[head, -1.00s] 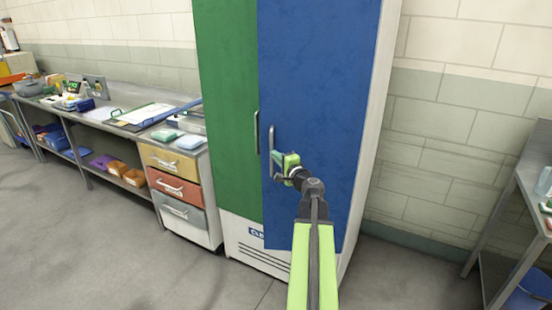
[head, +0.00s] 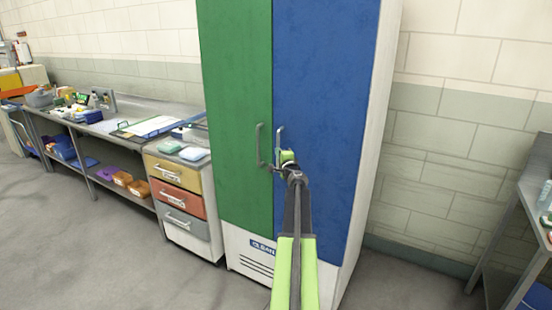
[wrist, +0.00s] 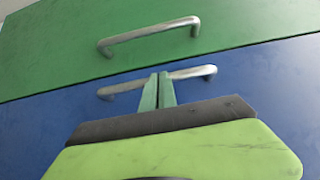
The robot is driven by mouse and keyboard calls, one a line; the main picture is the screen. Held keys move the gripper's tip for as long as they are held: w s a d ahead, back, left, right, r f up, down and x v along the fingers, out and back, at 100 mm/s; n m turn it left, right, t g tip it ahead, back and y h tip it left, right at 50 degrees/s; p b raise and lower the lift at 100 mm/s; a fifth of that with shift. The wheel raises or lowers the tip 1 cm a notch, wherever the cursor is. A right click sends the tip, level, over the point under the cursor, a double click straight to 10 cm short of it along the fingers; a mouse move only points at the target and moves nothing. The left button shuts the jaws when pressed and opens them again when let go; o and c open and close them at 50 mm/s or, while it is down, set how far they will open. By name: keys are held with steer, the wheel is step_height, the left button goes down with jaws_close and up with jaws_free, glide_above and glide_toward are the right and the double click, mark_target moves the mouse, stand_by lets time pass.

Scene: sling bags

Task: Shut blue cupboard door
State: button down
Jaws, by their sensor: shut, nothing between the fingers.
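The blue cupboard door (head: 325,110) is on the right half of the tall cupboard and looks flush with the green door (head: 236,100) beside it. It also fills the lower part of the wrist view (wrist: 40,135). Its metal handle (head: 279,145) stands near the seam between the doors and shows in the wrist view too (wrist: 205,71). My gripper (wrist: 159,76) is shut and empty, with its green fingertips at the blue door's handle, covering its middle part. I cannot tell whether they touch the handle or the door. In the head view my gripper (head: 284,158) is at the blue door's edge.
The green door's handle (head: 260,145) is close to the left of the blue one. A drawer unit (head: 180,200) and a long metal bench (head: 120,137) stand left of the cupboard. Another metal table (head: 515,225) is at the right. Grey floor is open at the left.

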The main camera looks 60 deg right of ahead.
steer(key=shift+s+d+r, duration=0.1)
steer(key=shift+d+r, duration=0.05)
steer(key=shift+d, duration=0.2)
steer(key=w+a+v, duration=0.2)
steer(key=v, duration=1.2)
steer(key=shift+a, duration=0.3)
